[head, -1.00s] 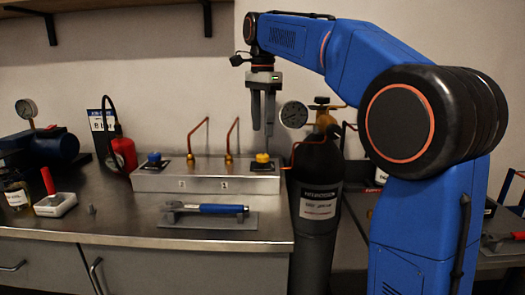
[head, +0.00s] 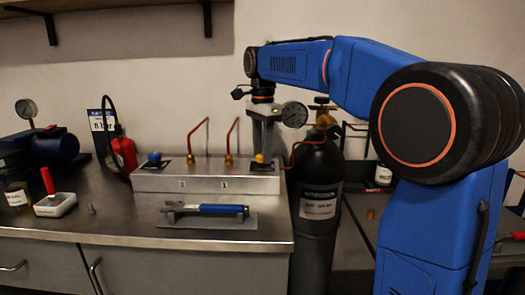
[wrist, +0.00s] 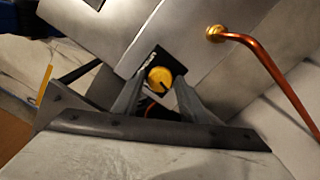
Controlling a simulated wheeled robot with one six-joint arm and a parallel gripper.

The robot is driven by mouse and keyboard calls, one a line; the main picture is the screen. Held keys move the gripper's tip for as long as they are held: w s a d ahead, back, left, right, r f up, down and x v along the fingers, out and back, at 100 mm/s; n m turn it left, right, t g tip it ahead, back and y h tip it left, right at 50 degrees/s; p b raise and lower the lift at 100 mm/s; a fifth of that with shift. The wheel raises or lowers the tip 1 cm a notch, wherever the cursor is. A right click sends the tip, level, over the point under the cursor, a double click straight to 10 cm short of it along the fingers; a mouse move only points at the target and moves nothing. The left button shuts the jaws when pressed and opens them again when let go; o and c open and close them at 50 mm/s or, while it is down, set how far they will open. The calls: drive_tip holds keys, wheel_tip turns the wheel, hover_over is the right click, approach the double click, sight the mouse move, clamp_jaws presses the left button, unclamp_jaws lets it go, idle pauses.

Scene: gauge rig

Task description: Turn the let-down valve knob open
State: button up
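A yellow knob (head: 260,158) sits on the right end of a metal manifold box (head: 207,184); a blue knob (head: 154,157) sits on its left end. I cannot read which label says let-down. My gripper (head: 263,151) points straight down over the yellow knob, its fingertips at about the knob's height. In the wrist view the yellow knob (wrist: 160,80), with a dark mark on it, shows between the two spread fingers (wrist: 158,95) on a black plate. A gap shows on both sides, so the gripper looks open and not closed on the knob.
Two copper pipes (head: 231,135) rise from the box left of my gripper. A gauge (head: 294,114) and a dark gas cylinder (head: 317,180) stand close on the right. A blue-handled tool (head: 220,209) lies on a plate in front.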

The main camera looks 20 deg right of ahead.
drive_tip(key=c, duration=0.6)
drive_tip(key=shift+n, duration=1.5)
drive_tip(key=o, duration=1)
drive_tip(key=shift+o, duration=0.2)
wheel_tip(320, 180, up, 17)
drive_tip(key=shift+r, duration=0.2)
drive_tip(key=shift+s, duration=0.1)
